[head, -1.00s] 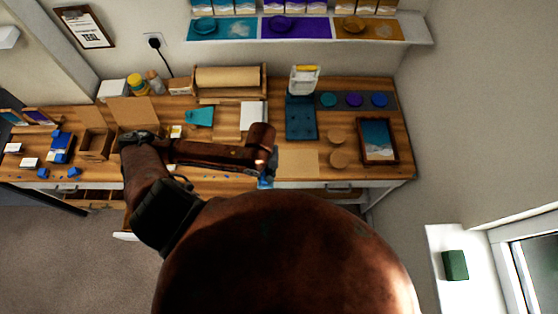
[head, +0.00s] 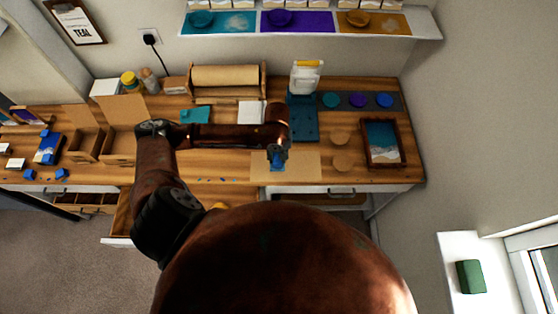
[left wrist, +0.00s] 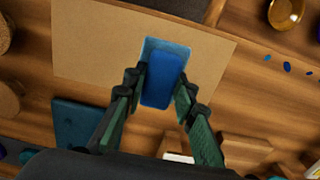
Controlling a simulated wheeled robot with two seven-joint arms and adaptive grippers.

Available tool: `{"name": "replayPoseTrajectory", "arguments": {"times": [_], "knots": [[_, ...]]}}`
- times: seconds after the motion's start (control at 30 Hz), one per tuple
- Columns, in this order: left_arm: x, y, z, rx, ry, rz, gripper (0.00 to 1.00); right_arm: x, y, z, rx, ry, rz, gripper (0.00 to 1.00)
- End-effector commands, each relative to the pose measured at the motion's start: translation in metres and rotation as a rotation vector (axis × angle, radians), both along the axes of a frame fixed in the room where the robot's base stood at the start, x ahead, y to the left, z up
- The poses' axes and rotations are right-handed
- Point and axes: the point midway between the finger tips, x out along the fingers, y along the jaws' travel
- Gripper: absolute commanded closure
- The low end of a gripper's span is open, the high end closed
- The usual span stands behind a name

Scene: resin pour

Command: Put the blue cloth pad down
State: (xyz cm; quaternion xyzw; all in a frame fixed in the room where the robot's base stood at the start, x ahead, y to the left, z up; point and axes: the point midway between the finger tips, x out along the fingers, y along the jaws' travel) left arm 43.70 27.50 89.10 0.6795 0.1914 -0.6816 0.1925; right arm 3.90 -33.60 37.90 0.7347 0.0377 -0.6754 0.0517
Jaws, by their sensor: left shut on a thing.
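My left gripper (head: 277,155) is shut on the blue cloth pad (left wrist: 162,82), which also shows below the fingers in the head view (head: 278,167). In the left wrist view the fingers (left wrist: 162,88) are on the pad's two sides, and a paler blue band borders its far end. The pad is over the brown sheet (head: 300,164) on the wooden bench; I cannot tell whether it touches the sheet. My right gripper is not in view.
Two round cork-coloured discs (head: 341,138) and a framed picture (head: 383,142) are right of the sheet. A teal board (head: 303,125) is behind it. Small blue drops (left wrist: 286,67) and an amber dish (left wrist: 286,12) lie near the sheet. A drawer (head: 118,241) stands open at the front left.

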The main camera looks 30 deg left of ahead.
Motion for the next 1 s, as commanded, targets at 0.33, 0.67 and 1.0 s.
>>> {"name": "replayPoseTrajectory", "arguments": {"times": [0.33,0.67,1.0], "knots": [[0.011,0.002,-0.027,0.002,0.001,0.0,0.99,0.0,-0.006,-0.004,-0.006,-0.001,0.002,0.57],[0.011,0.002,-0.044,0.001,-0.002,-0.001,0.99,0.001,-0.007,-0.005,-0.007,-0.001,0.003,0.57],[0.011,0.002,-0.046,0.001,0.0,0.0,0.62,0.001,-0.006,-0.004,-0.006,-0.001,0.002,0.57]]}}
